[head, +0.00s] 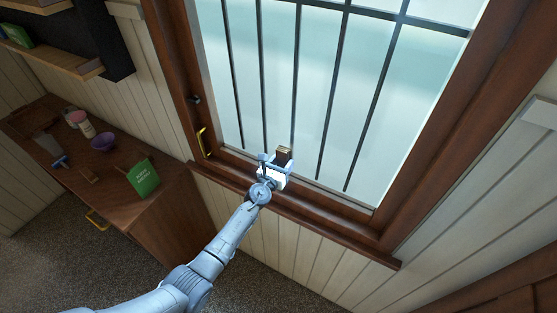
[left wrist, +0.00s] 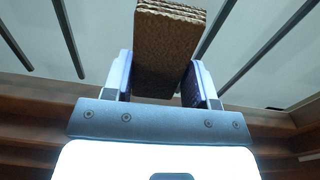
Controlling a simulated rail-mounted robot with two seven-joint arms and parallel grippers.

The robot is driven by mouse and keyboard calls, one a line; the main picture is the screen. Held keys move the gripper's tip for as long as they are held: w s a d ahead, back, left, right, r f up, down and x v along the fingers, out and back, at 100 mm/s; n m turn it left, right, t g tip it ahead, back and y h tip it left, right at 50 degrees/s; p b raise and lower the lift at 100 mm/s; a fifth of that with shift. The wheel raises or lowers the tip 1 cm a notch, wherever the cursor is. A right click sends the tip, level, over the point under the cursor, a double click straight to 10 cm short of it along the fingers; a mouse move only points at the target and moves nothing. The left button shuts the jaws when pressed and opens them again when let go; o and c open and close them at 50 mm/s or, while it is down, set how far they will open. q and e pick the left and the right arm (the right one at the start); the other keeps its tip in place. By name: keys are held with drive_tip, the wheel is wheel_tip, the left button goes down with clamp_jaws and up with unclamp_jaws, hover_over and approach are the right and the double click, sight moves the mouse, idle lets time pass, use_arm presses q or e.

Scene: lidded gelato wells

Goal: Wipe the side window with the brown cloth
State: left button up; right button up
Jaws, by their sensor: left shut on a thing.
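The side window (head: 315,75) has pale panes, dark vertical bars and a brown wooden frame. My left gripper (head: 278,163) is at the lower part of the window, just above the sill. It is shut on the brown cloth (head: 284,152), which sticks up past the fingertips in front of the lower panes. In the left wrist view the brown cloth (left wrist: 168,45) looks like a thick folded block with a layered edge, held between both fingers. I cannot tell whether the cloth touches the glass. My right gripper is not in view.
A yellow handle (head: 203,142) is on the frame left of the gripper. The wooden sill (head: 330,227) juts out below the window. At left, a wooden counter (head: 120,205) holds a green box (head: 143,178), a purple bowl (head: 103,141) and other small items.

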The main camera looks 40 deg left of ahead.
sight(312, 168)
use_arm(q)
drive_tip(key=shift+d, duration=0.15)
idle(0.3)
drive_tip(key=d, duration=0.3)
drive_tip(key=shift+w+p, duration=0.35)
drive_tip(key=shift+d, duration=0.1)
drive_tip(key=shift+w+d+p, duration=0.2)
drive_tip(key=shift+d+p, duration=0.1)
drive_tip(key=shift+d, duration=1.3)
drive_tip(key=shift+d, duration=0.15)
drive_tip(key=shift+w+d, duration=0.2)
drive_tip(key=shift+d, duration=1.35)
drive_tip(key=shift+a, duration=0.15)
